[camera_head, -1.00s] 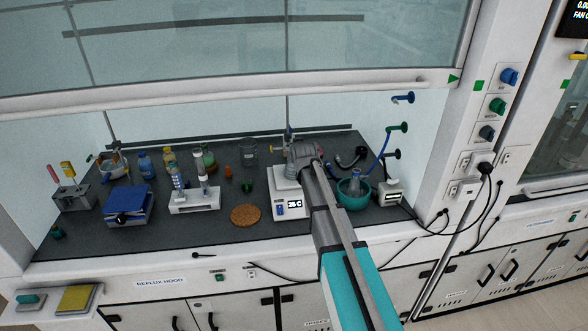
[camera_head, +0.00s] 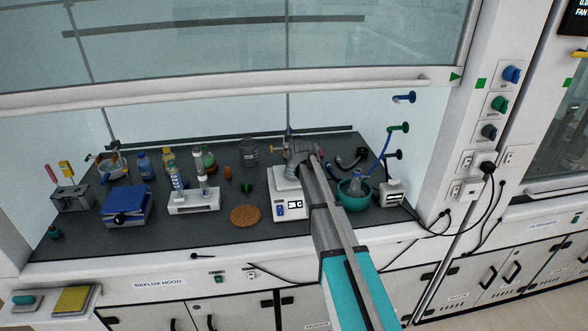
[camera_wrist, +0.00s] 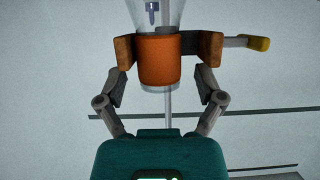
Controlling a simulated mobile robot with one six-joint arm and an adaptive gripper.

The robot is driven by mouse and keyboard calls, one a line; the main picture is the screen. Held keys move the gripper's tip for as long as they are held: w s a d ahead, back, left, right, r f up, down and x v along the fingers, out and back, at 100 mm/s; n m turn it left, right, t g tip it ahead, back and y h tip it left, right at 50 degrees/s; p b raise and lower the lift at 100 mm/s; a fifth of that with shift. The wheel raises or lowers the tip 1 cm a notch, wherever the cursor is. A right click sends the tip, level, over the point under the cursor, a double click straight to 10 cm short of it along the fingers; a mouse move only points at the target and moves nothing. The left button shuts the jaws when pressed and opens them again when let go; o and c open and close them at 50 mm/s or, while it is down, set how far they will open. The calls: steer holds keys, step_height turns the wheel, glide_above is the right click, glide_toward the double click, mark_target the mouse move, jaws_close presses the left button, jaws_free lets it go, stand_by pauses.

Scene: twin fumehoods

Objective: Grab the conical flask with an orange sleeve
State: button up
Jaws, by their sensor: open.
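The flask with an orange sleeve (camera_wrist: 158,62) is in the wrist view, clear glass above and below the sleeve, its wider part at the top edge. My gripper (camera_wrist: 167,48) is open, with one brown-padded finger on each side of the sleeve. Narrow gaps seem to show between pads and sleeve; I cannot tell whether either touches. In the head view my gripper (camera_head: 300,150) is above the white hotplate (camera_head: 291,207), and my wrist hides most of the flask there.
A yellow-tipped rod (camera_wrist: 257,43) sticks out right of the gripper in the wrist view. A thin vertical rod stands behind the flask. On the bench are a cork ring (camera_head: 245,215), a blue lab jack (camera_head: 127,205), a white stand (camera_head: 194,200) and a teal bowl (camera_head: 354,200).

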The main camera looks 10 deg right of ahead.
stand_by(0.6)
jaws_close()
